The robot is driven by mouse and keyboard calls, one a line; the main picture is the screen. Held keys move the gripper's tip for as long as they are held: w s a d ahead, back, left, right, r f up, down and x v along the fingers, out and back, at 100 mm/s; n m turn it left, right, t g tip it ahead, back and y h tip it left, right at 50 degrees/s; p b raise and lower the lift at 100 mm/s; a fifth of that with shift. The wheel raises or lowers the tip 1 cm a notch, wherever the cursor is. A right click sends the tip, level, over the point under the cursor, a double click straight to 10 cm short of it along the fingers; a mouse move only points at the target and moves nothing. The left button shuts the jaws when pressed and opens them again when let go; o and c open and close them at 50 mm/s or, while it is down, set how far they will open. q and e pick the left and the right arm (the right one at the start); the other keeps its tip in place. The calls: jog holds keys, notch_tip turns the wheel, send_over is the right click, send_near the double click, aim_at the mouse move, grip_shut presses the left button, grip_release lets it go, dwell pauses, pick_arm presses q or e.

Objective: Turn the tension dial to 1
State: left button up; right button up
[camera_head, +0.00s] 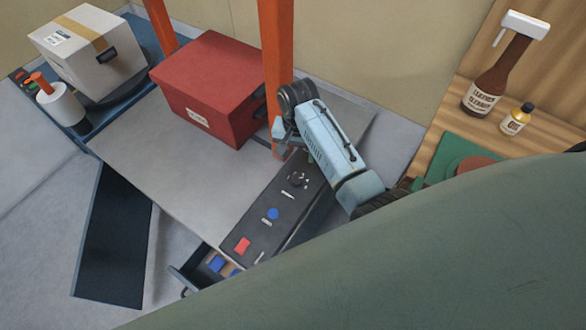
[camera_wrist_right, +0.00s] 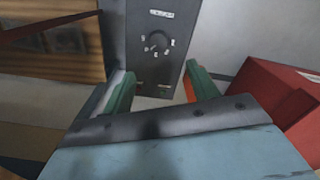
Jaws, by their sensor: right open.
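The tension dial (camera_wrist_right: 157,45) is a dark round knob on a dark grey control panel (camera_wrist_right: 141,18), with small pale marks around it and a label strip above. Which mark it points to is too small to tell. In the head view the dial (camera_head: 298,179) sits near the far end of the panel (camera_head: 257,227). My right gripper (camera_wrist_right: 160,84) is open, its two green fingers apart with nothing between them. The dial shows beyond the fingertips, with a visible gap. In the head view the right gripper (camera_head: 281,138) is above the panel's far end, partly hidden by its wrist. My left gripper is not in view.
The panel also carries a blue button (camera_head: 272,214) and a red button (camera_head: 242,246). A red box (camera_head: 210,90) stands on the grey table, near an orange post (camera_head: 275,50). A white carton (camera_head: 90,55) stands far left. Bottles (camera_head: 486,90) stand on a wooden shelf at right.

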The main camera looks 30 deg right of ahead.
aim_at(297, 178)
jog(key=f+b, duration=0.1)
jog(key=f, duration=0.3)
jog(key=f+b, duration=0.1)
jog(key=f, duration=0.3)
jog(key=f+b, duration=0.1)
jog(key=f, duration=0.2)
jog(key=shift+s+f+b, duration=0.25)
jog(key=shift+f+b, duration=0.05)
jog(key=shift+f, duration=0.1)
jog(key=c, duration=1)
